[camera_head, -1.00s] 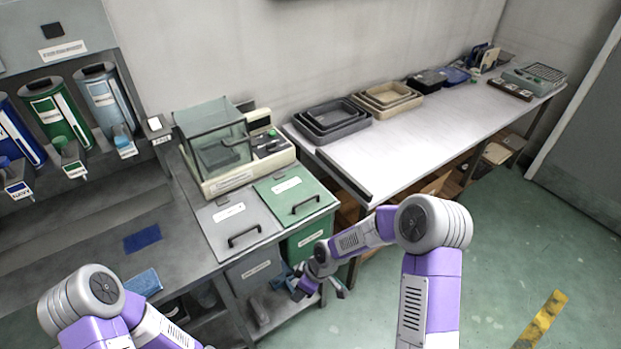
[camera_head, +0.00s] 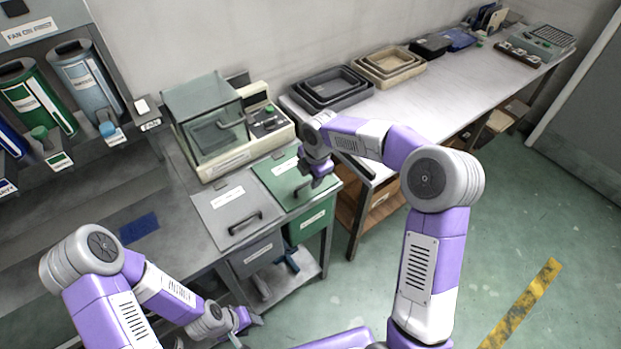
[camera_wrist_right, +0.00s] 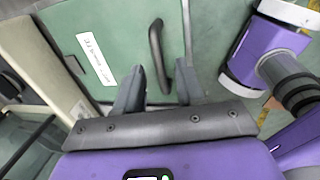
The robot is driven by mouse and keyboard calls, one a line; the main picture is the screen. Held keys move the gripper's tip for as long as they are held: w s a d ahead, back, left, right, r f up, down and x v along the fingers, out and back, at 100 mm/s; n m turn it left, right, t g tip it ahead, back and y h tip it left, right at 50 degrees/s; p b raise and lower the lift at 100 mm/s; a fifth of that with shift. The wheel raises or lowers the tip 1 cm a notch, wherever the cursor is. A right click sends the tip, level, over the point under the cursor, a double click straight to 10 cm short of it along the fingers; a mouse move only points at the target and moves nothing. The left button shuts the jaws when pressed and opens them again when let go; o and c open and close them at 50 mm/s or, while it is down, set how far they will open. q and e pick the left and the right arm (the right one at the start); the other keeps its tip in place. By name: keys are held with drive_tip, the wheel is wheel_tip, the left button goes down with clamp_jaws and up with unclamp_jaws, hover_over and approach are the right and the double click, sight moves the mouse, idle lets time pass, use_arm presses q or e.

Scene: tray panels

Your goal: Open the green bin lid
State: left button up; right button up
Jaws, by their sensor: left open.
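The green bin lid (camera_head: 277,182) lies closed on the counter at center, with a white label. Its dark handle (camera_wrist_right: 155,48) shows in the right wrist view; in the head view my right gripper largely hides it. My right gripper (camera_head: 320,180) is over the front right part of the lid, pointing down. In the right wrist view, its two fingers (camera_wrist_right: 158,82) are apart, and the near end of the handle appears between them; I cannot tell whether they touch it. My left gripper (camera_head: 250,325) is open, low at the front, away from the bins.
A grey bin lid (camera_head: 225,205) with a handle is left of the green one. A glass-covered device (camera_head: 210,125) stands close behind both lids. A white table (camera_head: 420,125) with stacked trays (camera_head: 330,88) is to the right. Floor in front is clear.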

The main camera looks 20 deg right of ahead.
drive_tip(key=shift+w+f, duration=0.1)
drive_tip(key=shift+f, duration=0.5)
clamp_jaws()
